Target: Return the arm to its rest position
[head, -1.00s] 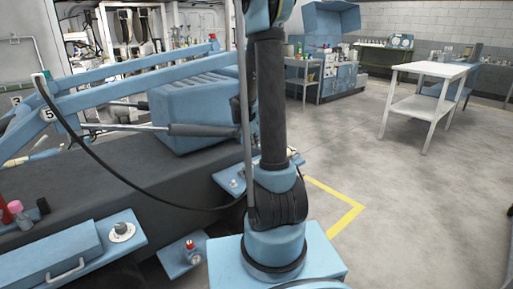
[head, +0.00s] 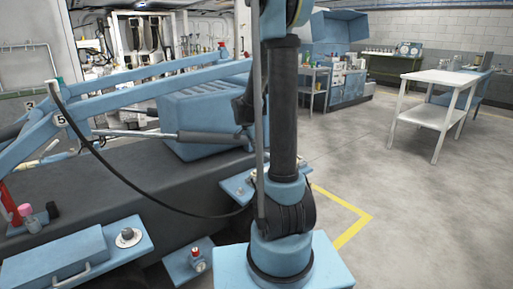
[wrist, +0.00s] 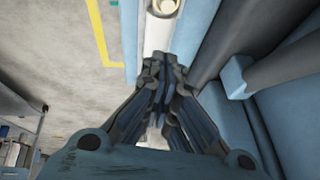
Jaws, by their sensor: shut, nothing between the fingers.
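My arm (head: 284,110), blue with black sections, stands upright in the middle of the head view, and its top is cut off by the frame. In the wrist view my gripper (wrist: 160,75) has its dark fingers together, with nothing held. Beyond the fingertips is a pale bar-like surface with a round, cream-coloured fitting (wrist: 163,7). I cannot clearly make out the gripper in the head view; a dark part shows just left of the arm there.
Blue lift beams (head: 150,85) with a hanging black hose and a large blue box (head: 205,118) stand close on the left. A blue drawer unit (head: 55,258) is at lower left. A white table (head: 440,78) stands at right; the floor (head: 400,200) before it is clear.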

